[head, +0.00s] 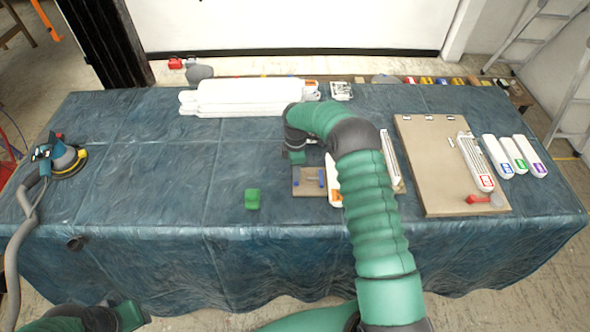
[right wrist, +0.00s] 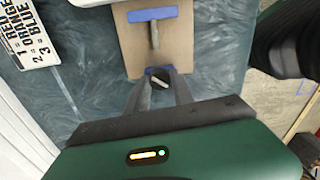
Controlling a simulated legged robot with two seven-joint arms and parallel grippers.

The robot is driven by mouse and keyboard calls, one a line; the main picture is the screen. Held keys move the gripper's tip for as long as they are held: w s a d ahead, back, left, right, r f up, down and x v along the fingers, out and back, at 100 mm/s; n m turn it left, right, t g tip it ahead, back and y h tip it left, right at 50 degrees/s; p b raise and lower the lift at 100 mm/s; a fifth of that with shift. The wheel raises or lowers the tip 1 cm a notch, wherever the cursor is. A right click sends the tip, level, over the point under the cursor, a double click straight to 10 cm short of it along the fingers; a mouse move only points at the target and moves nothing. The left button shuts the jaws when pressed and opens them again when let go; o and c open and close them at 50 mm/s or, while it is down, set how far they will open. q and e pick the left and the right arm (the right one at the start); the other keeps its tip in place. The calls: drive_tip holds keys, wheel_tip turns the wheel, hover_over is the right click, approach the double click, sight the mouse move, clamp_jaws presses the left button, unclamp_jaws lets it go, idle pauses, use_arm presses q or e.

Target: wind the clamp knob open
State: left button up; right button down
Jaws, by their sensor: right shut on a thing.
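The clamp is fixed to a small brown board (head: 308,190) near the middle of the table. In the right wrist view it has a blue bar (right wrist: 152,13) at the far end, a grey screw (right wrist: 154,36) and a second blue part (right wrist: 159,70) close to my fingers. My right gripper (right wrist: 159,83) is shut on the clamp knob (right wrist: 158,81), a small pale piece between the fingertips. In the head view my right gripper (head: 297,156) is at the board's back edge, its fingertips mostly hidden. My left gripper (head: 128,315) is low at the left, apart from the table top; its jaws are unclear.
A green block (head: 252,199) lies left of the board. White rolls (head: 245,93) lie at the back. A large brown panel (head: 435,150) and white reliefs (head: 515,155) are at the right. A sander (head: 65,160) is at the far left. The table's left half is mostly clear.

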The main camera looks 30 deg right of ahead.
drive_tip(key=n, duration=0.5)
drive_tip(key=shift+d, duration=0.1)
drive_tip(key=shift+n, duration=0.4)
drive_tip(key=c, duration=1.1)
unclamp_jaws()
wheel_tip(320, 180, up, 17)
drive_tip(key=shift+f, duration=0.15)
